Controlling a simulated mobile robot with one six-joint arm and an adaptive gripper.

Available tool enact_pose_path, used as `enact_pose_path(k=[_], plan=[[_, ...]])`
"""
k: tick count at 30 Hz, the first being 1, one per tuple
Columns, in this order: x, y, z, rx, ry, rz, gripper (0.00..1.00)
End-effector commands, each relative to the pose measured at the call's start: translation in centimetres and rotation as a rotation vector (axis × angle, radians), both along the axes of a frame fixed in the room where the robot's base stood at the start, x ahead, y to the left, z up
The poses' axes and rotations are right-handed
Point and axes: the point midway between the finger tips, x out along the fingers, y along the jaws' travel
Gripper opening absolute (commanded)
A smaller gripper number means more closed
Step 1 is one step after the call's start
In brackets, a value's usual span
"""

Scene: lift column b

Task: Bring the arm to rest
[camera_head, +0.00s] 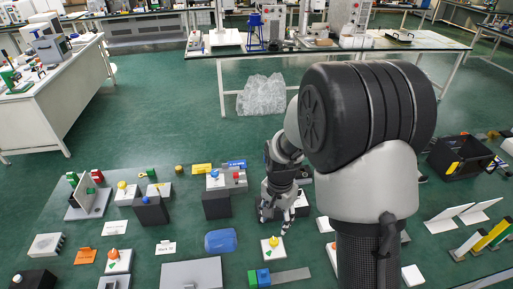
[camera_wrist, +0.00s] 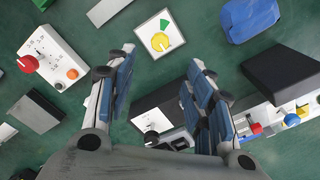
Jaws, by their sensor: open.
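My gripper (camera_head: 276,215) hangs low over the green surface in the head view, with my arm bent down from the right of centre. In the wrist view my gripper (camera_wrist: 160,85) has its two blue-padded fingers spread wide apart with nothing between them. Beyond the fingertips lies a white plate with a yellow knob (camera_wrist: 160,42) and a green mark. The same plate with a yellow knob (camera_head: 272,243) shows just below my gripper in the head view. My arm hides part of the surface behind it.
A blue block (camera_head: 220,240) lies left of the gripper. A dark box (camera_head: 216,205) stands behind it, and a grey panel (camera_head: 192,273) lies in front. A black open box (camera_head: 460,158) is at the right. Free floor lies towards the back bench (camera_head: 330,48).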

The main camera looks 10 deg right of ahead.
Motion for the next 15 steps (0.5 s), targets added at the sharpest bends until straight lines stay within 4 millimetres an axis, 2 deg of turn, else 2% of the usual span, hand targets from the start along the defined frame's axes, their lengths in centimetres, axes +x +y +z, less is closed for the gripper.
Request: enact_pose_path(k=[4, 7, 11, 15], plan=[[-0.1, 0.0, 0.6, 0.000, -0.007, 0.008, 0.48], [-0.6, 0.0, 2.8, 0.000, -0.031, 0.047, 0.48], [-2.4, -0.1, 7.9, -0.007, -0.088, 0.147, 0.48], [-5.7, -0.1, 13.2, -0.022, -0.155, 0.282, 0.48]])
